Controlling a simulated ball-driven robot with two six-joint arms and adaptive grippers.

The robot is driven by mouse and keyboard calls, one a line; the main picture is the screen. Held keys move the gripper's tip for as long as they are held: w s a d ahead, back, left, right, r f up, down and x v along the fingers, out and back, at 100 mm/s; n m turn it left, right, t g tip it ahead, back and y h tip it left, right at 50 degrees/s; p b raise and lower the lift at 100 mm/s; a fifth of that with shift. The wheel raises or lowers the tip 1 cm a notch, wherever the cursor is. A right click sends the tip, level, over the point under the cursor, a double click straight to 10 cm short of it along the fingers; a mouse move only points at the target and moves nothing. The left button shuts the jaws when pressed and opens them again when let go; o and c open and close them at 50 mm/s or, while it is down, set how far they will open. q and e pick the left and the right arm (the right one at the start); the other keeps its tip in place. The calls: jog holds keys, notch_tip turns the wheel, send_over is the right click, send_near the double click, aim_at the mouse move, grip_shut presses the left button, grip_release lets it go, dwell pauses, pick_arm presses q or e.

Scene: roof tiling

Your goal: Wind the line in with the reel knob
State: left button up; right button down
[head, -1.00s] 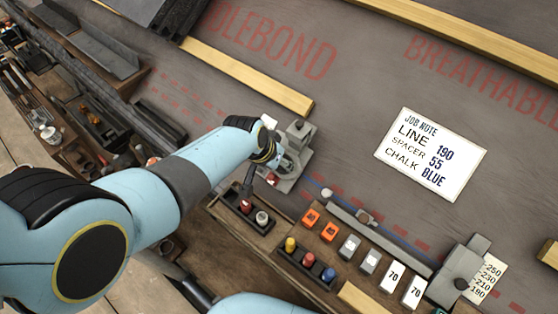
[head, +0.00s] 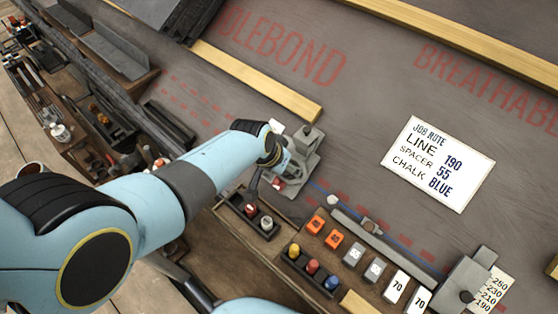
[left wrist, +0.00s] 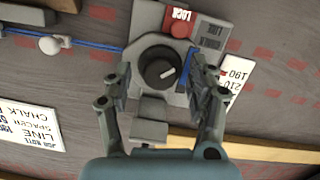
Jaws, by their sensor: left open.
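The reel unit (head: 304,162) is a grey housing on the roof deck, partly hidden by my left arm in the head view. In the left wrist view its round black reel knob (left wrist: 158,70) has a white pointer mark. My left gripper (left wrist: 161,84) is open, with one finger on each side of the knob; I cannot tell whether they touch it. A red button marked LOCK (left wrist: 180,24) is beside the knob. The blue line (left wrist: 98,46) runs from the reel side past a white knob-shaped piece (left wrist: 50,45). My right gripper is not in view.
A job note (head: 438,165) reads line 190, spacer 55, chalk blue. A tray of coloured caps (head: 312,267), orange and grey blocks and white 70 tiles lie below the line. A grey block (head: 466,284) stands at the line's right end. Wooden battens (head: 258,80) border the deck.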

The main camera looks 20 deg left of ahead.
pick_arm(q)
jog(key=v, duration=1.1)
jog(key=shift+s+r, duration=0.15)
jog(key=shift+r, duration=0.15)
